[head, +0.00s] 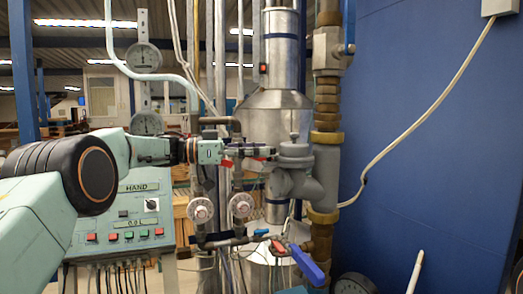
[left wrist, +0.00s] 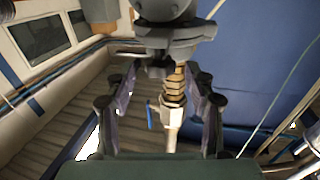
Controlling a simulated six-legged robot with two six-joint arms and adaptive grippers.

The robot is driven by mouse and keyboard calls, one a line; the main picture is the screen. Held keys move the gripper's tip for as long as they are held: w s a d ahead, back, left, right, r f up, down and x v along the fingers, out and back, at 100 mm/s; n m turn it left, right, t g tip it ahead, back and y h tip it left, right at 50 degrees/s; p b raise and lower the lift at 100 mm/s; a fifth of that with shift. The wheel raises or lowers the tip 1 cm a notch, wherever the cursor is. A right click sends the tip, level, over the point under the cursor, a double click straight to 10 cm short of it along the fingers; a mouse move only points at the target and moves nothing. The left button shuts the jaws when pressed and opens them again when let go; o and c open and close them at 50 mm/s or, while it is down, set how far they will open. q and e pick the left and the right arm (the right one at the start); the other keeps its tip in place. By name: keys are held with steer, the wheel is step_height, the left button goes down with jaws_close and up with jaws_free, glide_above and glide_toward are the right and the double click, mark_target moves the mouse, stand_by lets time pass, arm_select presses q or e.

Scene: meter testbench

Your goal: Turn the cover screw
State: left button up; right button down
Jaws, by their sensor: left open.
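The grey meter body (head: 296,180) sits on the vertical pipe at the middle right. Its round grey cover (head: 296,150) is on top, with a small stub standing up from it that looks like the cover screw (head: 294,136). My left gripper (head: 270,153) comes in level from the left, its tips close to the cover's left side. I cannot tell whether they touch it. In the left wrist view the open fingers (left wrist: 160,100) stand apart with nothing held between them. Grey meter parts (left wrist: 168,38) show beyond them at the top. My right gripper is not in view.
A brass-fitted pipe (head: 327,100) rises behind the meter. A blue-handled valve (head: 308,264) is below. A control box (head: 130,215) with buttons stands at lower left. Two small round valves (head: 201,210) sit left of the meter. A blue wall (head: 430,150) is at right.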

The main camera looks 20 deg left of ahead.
arm_select(q)
steer(key=v, duration=1)
steer(key=shift+a, duration=0.2)
steer(key=shift+s+a, duration=0.1)
steer(key=shift+s, duration=0.05)
